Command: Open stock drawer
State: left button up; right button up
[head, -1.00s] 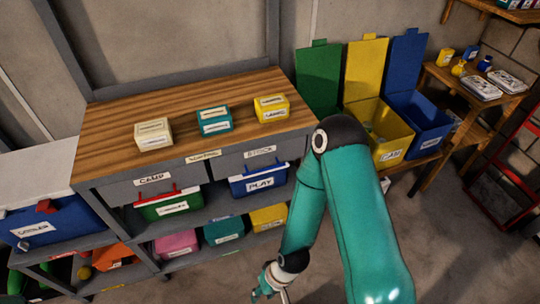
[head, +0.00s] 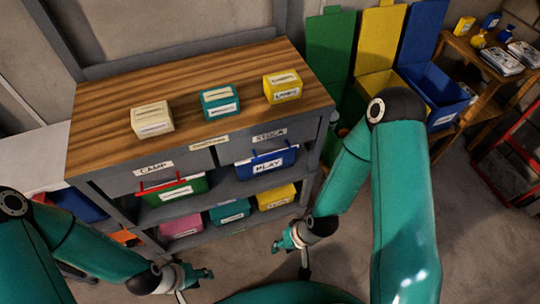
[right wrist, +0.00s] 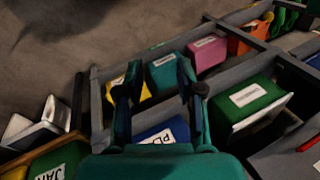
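The stock drawer (head: 270,134) is the right one of two grey drawers under the wooden top, labelled STOCK, and looks shut. The CAMP drawer (head: 153,168) beside it on the left also looks shut. My right gripper (head: 287,246) is low in front of the shelves, apart from the stock drawer. In the right wrist view its two fingers (right wrist: 158,85) are spread with nothing held. My left gripper (head: 193,281) is at the bottom of the head view, fingers apart and empty, below and in front of the unit. The stock drawer is not clearly seen in the right wrist view.
White (head: 151,119), teal (head: 220,102) and yellow (head: 282,86) boxes stand on the wooden top (head: 190,70). A blue PLAY bin (head: 267,166) and a green bin (head: 176,192) sit below the drawers. Coloured lidded bins (head: 437,94) stand to the right.

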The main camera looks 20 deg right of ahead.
jog(key=w+d+f+m+t+b, duration=0.25)
jog(key=w+d+t+b, duration=0.4)
jog(key=w, duration=0.55)
jog(key=m+t+y+b, duration=0.2)
jog(key=t+y+b, duration=0.4)
jog(key=y+b, duration=0.5)
send_near(274, 155)
jog(key=shift+h, duration=0.3)
jog(key=x, duration=1)
jog(key=shift+w, duration=0.1)
jog(key=shift+g, duration=0.25)
grip_shut()
jog(key=shift+f, duration=0.1)
